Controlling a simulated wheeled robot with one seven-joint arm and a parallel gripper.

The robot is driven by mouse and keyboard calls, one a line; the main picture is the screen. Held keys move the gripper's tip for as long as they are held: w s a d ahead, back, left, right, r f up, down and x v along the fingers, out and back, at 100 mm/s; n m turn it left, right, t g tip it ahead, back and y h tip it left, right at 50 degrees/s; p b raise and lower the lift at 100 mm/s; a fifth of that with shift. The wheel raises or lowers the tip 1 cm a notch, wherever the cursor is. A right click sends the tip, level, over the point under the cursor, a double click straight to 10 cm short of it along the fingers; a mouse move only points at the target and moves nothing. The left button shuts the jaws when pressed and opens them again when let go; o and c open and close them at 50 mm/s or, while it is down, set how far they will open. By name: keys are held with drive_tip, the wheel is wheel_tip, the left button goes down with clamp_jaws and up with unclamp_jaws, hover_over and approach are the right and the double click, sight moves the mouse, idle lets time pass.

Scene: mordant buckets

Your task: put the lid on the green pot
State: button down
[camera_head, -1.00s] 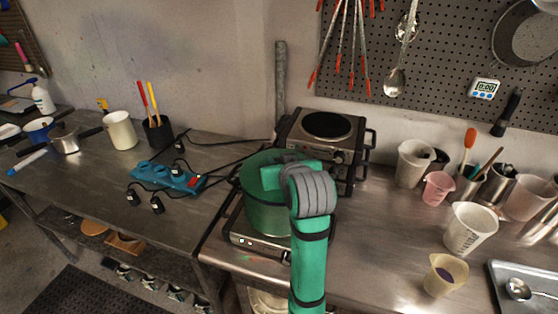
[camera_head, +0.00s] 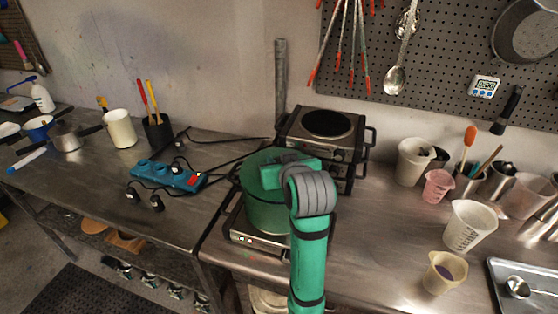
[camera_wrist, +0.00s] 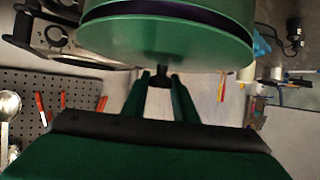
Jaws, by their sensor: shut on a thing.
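The green pot (camera_head: 266,212) stands on the front hot plate (camera_head: 250,238), partly hidden behind my arm. My gripper (camera_wrist: 161,82) is at the pot's top, with its fingers closed around the dark knob of the green lid (camera_wrist: 165,45). In the head view my green wrist covers the knob and much of the lid. In the wrist view a dark purplish band (camera_wrist: 170,10) shows beyond the lid's face. I cannot tell whether the lid rests fully on the rim.
A second hot plate (camera_head: 327,124) stands behind the pot. A blue power strip (camera_head: 165,178) with cables lies to the left. Beakers, a pink cup (camera_head: 437,186) and a yellowish cup (camera_head: 443,272) stand to the right. The counter just right of my arm is clear.

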drive_tip(key=shift+f, duration=0.45)
idle(0.4)
drive_tip(key=c, duration=1.3)
unclamp_jaws()
drive_tip(key=shift+c, duration=0.2)
drive_tip(key=v, duration=1)
drive_tip(key=shift+s+d, duration=0.15)
drive_tip(key=shift+s, duration=0.25)
